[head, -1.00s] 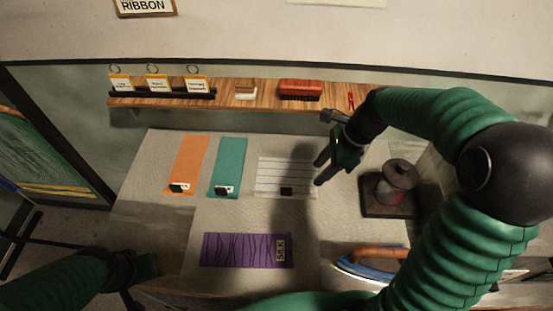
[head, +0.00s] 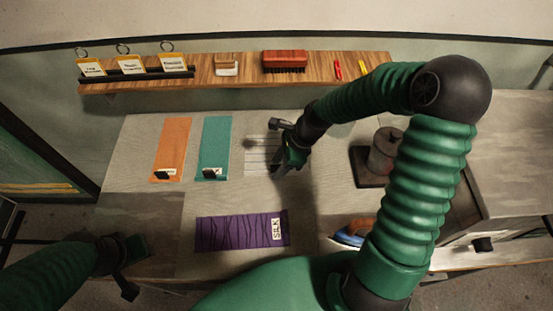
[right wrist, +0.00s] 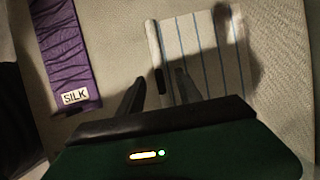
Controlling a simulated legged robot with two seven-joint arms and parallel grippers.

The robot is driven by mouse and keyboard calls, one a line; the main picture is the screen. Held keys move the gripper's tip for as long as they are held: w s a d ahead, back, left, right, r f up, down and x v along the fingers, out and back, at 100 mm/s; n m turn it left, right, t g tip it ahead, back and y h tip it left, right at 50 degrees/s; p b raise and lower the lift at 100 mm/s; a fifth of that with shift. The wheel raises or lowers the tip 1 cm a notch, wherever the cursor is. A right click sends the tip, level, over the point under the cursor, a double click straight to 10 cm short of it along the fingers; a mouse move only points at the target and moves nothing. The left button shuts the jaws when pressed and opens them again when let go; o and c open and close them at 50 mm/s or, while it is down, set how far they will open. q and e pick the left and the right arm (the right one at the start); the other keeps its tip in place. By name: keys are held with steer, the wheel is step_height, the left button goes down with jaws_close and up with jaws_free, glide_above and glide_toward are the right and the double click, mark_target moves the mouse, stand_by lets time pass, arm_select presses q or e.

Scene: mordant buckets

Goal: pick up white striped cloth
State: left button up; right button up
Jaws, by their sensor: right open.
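The white striped cloth (head: 262,154) lies flat on the table, to the right of a teal cloth. My right gripper (head: 282,168) is over its right part and hides some of it. In the right wrist view the cloth (right wrist: 205,50) shows thin blue-grey stripes and a small dark tag at its left edge. There my right gripper (right wrist: 158,85) is open with nothing between its fingers; they point at the cloth's near left corner. My left gripper (head: 135,270) is at the table's front left, away from the cloth; its jaws are unclear.
An orange cloth (head: 171,145) and the teal cloth (head: 214,145) lie to the left. A purple SILK cloth (head: 241,231) lies in front. A blue iron (head: 350,235) and a weight-like pot (head: 385,150) stand to the right. A wooden shelf (head: 235,70) with a red brush (head: 285,61) runs behind.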

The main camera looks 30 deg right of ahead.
steer(key=shift+a+f, duration=0.3)
steer(key=shift+f, duration=0.3)
steer(key=shift+w+f, duration=0.2)
steer(key=shift+w, duration=0.1)
steer(key=shift+s+d, duration=0.15)
steer(key=c, duration=0.7)
jaws_close()
steer(key=shift+r, duration=0.1)
